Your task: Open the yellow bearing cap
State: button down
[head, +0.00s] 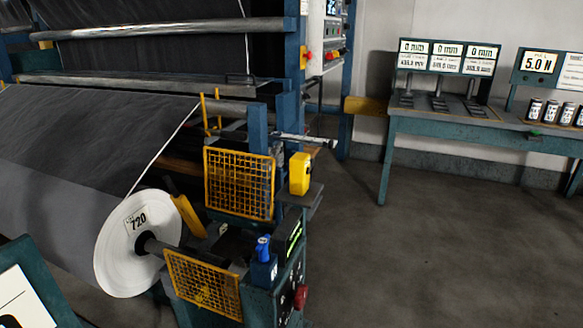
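A large grey roll marked 720 (117,262) lies at the lower left, with a dark shaft (152,244) coming out of its white end. A narrow yellow piece (189,216) stands tilted just above and right of the shaft; it may be the bearing cap, but I cannot tell for sure or see its hinge. A yellow block (300,174) sits further right on the machine frame. A yellow mesh guard (204,286) hides the shaft's outer end. My gripper is not in view.
Another mesh guard (239,184) stands above the shaft. A blue-handled part (263,250) and a red knob (301,296) are on the machine's near right corner. Open floor (420,250) lies to the right, before a teal bench (450,130).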

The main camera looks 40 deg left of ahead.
aim_at(180, 202)
jog(key=i, duration=0.8)
jog(key=u, duration=1.6)
